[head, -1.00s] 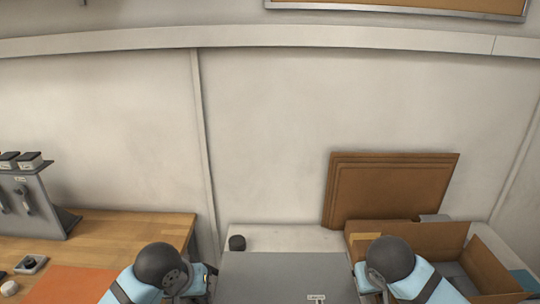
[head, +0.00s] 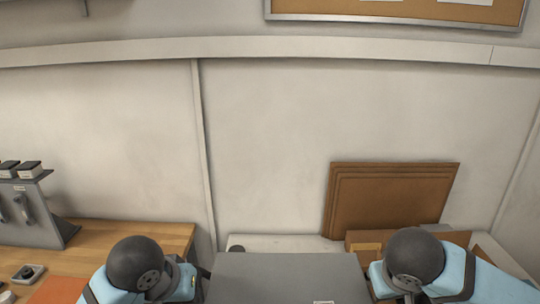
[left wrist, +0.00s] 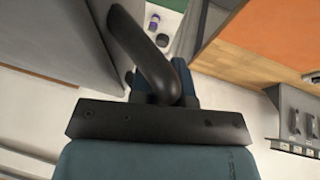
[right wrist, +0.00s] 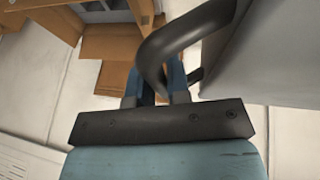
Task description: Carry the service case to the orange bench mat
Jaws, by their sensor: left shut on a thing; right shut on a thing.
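The service case (head: 285,275) is a large grey box with a pale label near the bottom edge of the head view. My left gripper (head: 200,283) is at its left side and my right gripper (head: 370,283) at its right side. In the left wrist view my left gripper (left wrist: 163,92) is shut on a dark curved handle of the case (left wrist: 60,45). In the right wrist view my right gripper (right wrist: 160,92) is shut on the opposite handle of the case (right wrist: 270,50). The orange bench mat (head: 55,290) lies on the wooden bench at the left, partly cut off by the frame.
The wooden bench (head: 120,232) carries a grey tool stand (head: 35,215) and a small dark tray (head: 28,273). Brown cardboard sheets (head: 390,200) lean on the wall behind an open cardboard box (head: 365,243) at the right.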

